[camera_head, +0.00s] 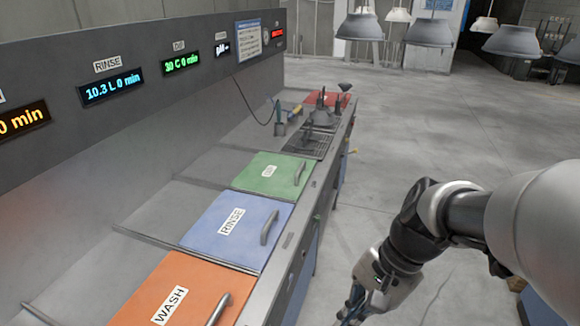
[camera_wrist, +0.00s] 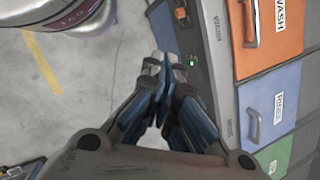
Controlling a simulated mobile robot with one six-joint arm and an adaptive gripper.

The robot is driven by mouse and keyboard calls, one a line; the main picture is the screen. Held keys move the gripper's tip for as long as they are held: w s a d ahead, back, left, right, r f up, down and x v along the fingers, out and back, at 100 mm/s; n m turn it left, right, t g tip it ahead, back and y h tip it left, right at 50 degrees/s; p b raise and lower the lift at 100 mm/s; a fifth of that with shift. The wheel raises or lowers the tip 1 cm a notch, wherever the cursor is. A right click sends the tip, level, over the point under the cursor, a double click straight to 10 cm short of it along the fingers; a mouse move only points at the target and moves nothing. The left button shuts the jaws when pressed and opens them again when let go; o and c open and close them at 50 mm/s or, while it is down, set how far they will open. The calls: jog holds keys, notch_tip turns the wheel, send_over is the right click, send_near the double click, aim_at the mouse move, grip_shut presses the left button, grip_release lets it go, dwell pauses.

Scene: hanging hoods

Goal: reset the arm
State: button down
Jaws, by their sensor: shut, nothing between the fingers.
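My gripper (camera_wrist: 162,68) is shut and empty, its blue-sided fingers meeting at the tips in the wrist view. In the head view my arm comes in from the right and bends down. Its gripper (camera_head: 352,308) is at the bottom edge, partly cut off, over the floor to the right of the bench front. In the wrist view the fingertips overlap the grey front edge of the bench; I cannot tell the gap between them.
The bench carries an orange WASH lid (camera_head: 178,290), a blue RINSE lid (camera_head: 218,228) and a green lid (camera_head: 262,174), each with a raised handle. A sink (camera_head: 308,145) lies farther back. Grey hoods (camera_head: 430,32) hang at the upper right.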

jog(key=s+d+r+n+t+h, duration=0.3)
jog(key=s+r+n+t+h, duration=0.1)
jog(key=s+n, duration=0.4)
jog(key=shift+s+d+r+n+t, duration=0.2)
jog(key=shift+r+n+t, duration=0.5)
jog(key=shift+r, duration=0.65)
